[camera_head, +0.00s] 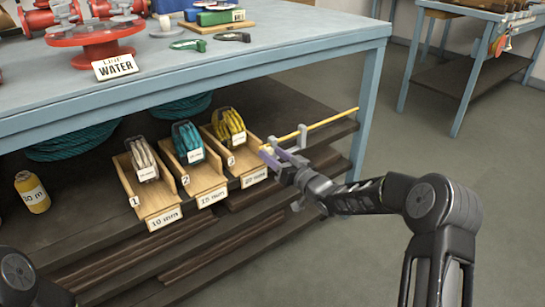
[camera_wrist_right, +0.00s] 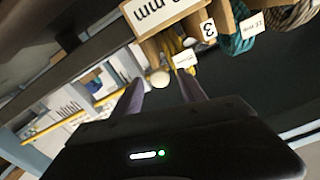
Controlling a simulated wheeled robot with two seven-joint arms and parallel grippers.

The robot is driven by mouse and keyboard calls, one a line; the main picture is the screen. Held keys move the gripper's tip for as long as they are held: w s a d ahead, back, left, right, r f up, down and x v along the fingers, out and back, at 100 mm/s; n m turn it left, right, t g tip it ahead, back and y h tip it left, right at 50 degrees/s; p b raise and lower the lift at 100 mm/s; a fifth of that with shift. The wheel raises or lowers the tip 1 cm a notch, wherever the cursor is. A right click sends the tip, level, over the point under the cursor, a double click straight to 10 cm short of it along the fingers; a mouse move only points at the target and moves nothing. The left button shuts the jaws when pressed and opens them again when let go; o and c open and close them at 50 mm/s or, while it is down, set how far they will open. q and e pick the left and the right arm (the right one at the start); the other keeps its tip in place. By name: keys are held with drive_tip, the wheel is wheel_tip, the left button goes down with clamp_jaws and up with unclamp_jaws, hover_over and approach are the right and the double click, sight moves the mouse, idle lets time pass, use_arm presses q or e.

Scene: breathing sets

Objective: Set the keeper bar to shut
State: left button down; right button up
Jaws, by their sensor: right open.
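A thin yellow bar (camera_head: 330,120), which looks like the keeper bar, lies along the shelf to the right of the three numbered wooden bins. Its yellow length also shows in the right wrist view (camera_wrist_right: 55,124). A pale round knob (camera_wrist_right: 160,78) sits beyond my right fingertips, near the bar's bin-side end. My right gripper (camera_head: 275,155) is open at that end, beside bin 3 (camera_head: 253,178); its fingers (camera_wrist_right: 157,88) appear on either side of the knob. I cannot tell whether they touch it. My left gripper is out of view.
Bin 1 (camera_head: 160,207) and bin 2 (camera_head: 207,190) hold coiled breathing sets. A yellow bottle (camera_head: 32,192) stands at the left. The blue bench top (camera_head: 190,75) overhangs the shelf. The floor (camera_head: 440,170) at the right is clear.

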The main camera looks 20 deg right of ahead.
drive_tip(key=shift+w+a, duration=0.15)
drive_tip(key=shift+w, duration=0.2)
drive_tip(key=shift+c, duration=0.5)
clamp_jaws()
idle(0.8)
